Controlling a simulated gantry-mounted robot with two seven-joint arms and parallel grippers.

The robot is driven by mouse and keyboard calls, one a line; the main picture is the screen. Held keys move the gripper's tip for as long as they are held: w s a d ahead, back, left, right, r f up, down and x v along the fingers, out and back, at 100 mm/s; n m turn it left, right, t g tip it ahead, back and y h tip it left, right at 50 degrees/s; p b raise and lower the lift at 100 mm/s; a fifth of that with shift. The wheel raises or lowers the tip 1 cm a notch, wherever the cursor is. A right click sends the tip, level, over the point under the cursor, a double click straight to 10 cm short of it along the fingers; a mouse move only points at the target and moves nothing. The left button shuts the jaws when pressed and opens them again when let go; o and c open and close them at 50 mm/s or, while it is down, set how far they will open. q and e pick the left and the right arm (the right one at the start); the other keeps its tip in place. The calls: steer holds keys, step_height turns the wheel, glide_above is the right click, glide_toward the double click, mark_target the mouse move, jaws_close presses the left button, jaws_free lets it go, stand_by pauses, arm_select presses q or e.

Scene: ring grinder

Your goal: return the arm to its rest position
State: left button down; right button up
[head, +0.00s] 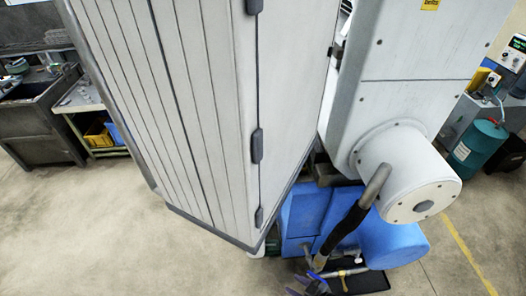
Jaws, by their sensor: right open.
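My right gripper (308,285) is low in the head view, near the bottom edge and right of the middle. Its bluish fingers are small and partly cut off by the frame edge, and they are open. I see nothing held between them. It is in front of the blue base (302,212) of the large machine, close to a black tray (372,281) on the floor. I cannot tell whether it touches anything. My left gripper is not in view.
A tall pale grey ribbed cabinet (185,110) fills the middle. A grey machine housing (415,85) stands to its right. A dark sink bench (38,120) is at the far left, a teal drum (478,147) at the right. The concrete floor at lower left is clear.

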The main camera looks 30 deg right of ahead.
steer(key=w+a+r+m+g+h+p, duration=0.1)
steer(key=a+r+p, duration=0.2)
steer(key=r, duration=0.8)
steer(key=w+a+r+g+h+p, duration=0.1)
steer(key=a+r+g+p, duration=0.15)
steer(key=r, duration=0.95)
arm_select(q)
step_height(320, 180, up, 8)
arm_select(e)
steer(key=s+d+r+g+h, duration=0.1)
steer(key=s+g, duration=0.3)
steer(key=s, duration=0.4)
steer(key=shift+s+d+r, duration=0.25)
steer(key=shift+s+d, duration=0.15)
steer(key=shift+d, duration=0.05)
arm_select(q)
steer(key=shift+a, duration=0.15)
arm_select(e)
steer(key=shift+d, duration=0.1)
